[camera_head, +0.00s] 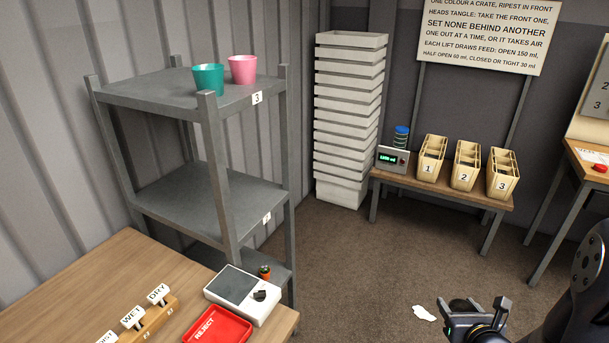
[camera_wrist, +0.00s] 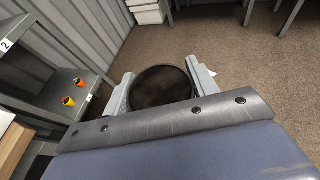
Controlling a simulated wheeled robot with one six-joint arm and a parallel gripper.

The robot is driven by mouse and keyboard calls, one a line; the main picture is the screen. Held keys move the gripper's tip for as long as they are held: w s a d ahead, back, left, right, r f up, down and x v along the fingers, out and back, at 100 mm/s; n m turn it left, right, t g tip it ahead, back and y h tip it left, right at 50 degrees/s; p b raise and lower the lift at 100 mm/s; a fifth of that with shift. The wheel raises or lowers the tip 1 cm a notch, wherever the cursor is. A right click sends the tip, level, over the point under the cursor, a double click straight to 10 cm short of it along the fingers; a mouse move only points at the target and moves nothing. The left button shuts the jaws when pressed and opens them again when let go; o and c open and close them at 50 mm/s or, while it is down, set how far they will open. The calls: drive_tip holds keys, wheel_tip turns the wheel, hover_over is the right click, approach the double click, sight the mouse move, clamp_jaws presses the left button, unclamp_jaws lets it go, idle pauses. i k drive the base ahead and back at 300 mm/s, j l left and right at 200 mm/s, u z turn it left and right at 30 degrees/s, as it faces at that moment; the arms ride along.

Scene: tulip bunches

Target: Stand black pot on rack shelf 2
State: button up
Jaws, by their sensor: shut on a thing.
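The black pot (camera_wrist: 161,86) shows as a dark round rim between the two grey fingers in the wrist view; only a dark part of it (camera_head: 460,305) shows in the head view. My gripper (camera_head: 477,317) is shut on it and holds it at the lower right, apart from the rack. The grey rack (camera_head: 228,180) stands at the left. Its shelf 2 (camera_head: 210,204), with the tag 2 on its front edge, is the middle one and looks bare where visible. In the wrist view the tag 2 (camera_wrist: 5,44) shows at the left edge.
Teal (camera_head: 208,79) and pink (camera_head: 242,69) pots stand on shelf 3. A wooden bench (camera_head: 95,275) with a white scale (camera_head: 243,293) and red REJECT tray (camera_head: 218,328) stands before the rack. Open carpet lies mid-room.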

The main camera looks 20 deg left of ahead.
sight(238, 204)
drive_tip(key=i+l+u, duration=0.15)
drive_tip(key=i+u, duration=0.25)
drive_tip(key=i+l+u, duration=1.15)
